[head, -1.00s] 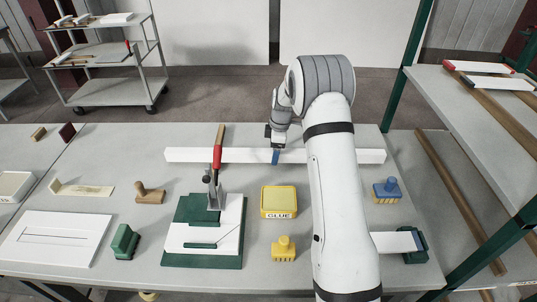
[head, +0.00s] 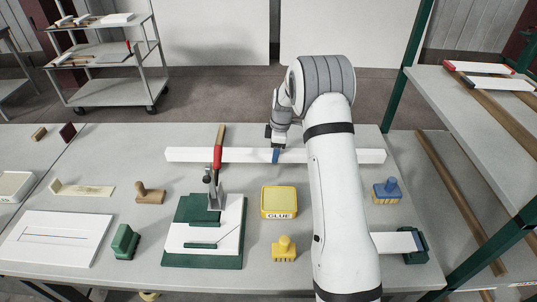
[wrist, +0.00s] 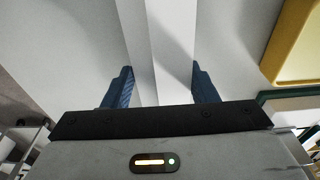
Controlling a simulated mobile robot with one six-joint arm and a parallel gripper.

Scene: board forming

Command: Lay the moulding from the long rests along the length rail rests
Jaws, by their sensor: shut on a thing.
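The moulding is a long white strip (head: 340,156) that runs left to right across the back of the table in the head view. My gripper (head: 276,157) is above its middle, pointing down, with its blue fingers shut on the strip. In the wrist view my gripper (wrist: 162,88) has one finger on each side of the white moulding (wrist: 158,50). My arm hides part of the strip right of the gripper. I cannot tell whether the strip touches the table or what rests lie under it.
A red-handled clamp (head: 217,158) stands close in front of the strip on a green-edged board (head: 202,262). A yellow glue box (head: 280,201), yellow brush (head: 284,249) and blue brush (head: 387,191) stand nearer. A green shelf rack (head: 400,95) borders the right side.

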